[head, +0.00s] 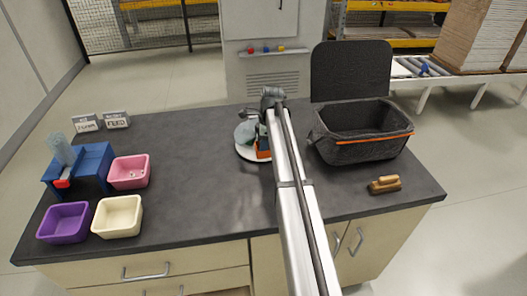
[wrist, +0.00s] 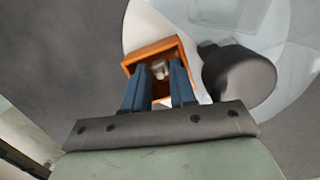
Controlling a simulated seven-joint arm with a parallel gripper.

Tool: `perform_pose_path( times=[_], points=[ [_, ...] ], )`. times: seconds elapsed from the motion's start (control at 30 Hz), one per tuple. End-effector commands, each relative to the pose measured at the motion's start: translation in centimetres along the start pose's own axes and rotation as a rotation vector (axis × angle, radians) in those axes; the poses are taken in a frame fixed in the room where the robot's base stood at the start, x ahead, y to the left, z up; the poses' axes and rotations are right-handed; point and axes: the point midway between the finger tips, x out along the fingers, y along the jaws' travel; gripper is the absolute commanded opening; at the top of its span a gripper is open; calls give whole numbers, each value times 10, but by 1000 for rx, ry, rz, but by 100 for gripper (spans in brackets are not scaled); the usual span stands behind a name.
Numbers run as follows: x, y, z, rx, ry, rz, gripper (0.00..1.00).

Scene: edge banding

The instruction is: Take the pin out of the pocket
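The pocket is a small orange open-topped box (wrist: 168,42) on a white round base (wrist: 139,25); in the head view the orange pocket (head: 262,154) shows partly behind my arm. The pin (wrist: 159,69) is a small pale, metallic piece inside the pocket. My gripper (wrist: 159,72) points down into the pocket, its two dark blue fingers apart with the pin between their tips. I see no clear grip on the pin. In the head view my arm hides the fingertips and the pin.
A dark rounded part (wrist: 240,80) and a clear disc stand right beside the pocket. On the table are a black bin (head: 360,148), a brush (head: 384,185), a blue dispenser (head: 90,165), and pink (head: 129,183), purple (head: 64,238) and cream (head: 118,231) trays. The table's middle left is clear.

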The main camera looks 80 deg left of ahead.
Motion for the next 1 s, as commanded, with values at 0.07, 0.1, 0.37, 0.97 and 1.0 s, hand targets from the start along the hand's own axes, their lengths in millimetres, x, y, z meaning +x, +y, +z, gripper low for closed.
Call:
perform_pose_path(
  times=[0.07,0.1,0.37,0.97,1.0],
  points=[
    [0,0,0,0,0,-1,26],
    [0,0,0,0,0,-1,26],
    [-1,0,0,0,0,-1,5],
    [-22,-1,3,0,0,-3,0],
    [-29,-1,4,0,0,-3,0]
  ],
)
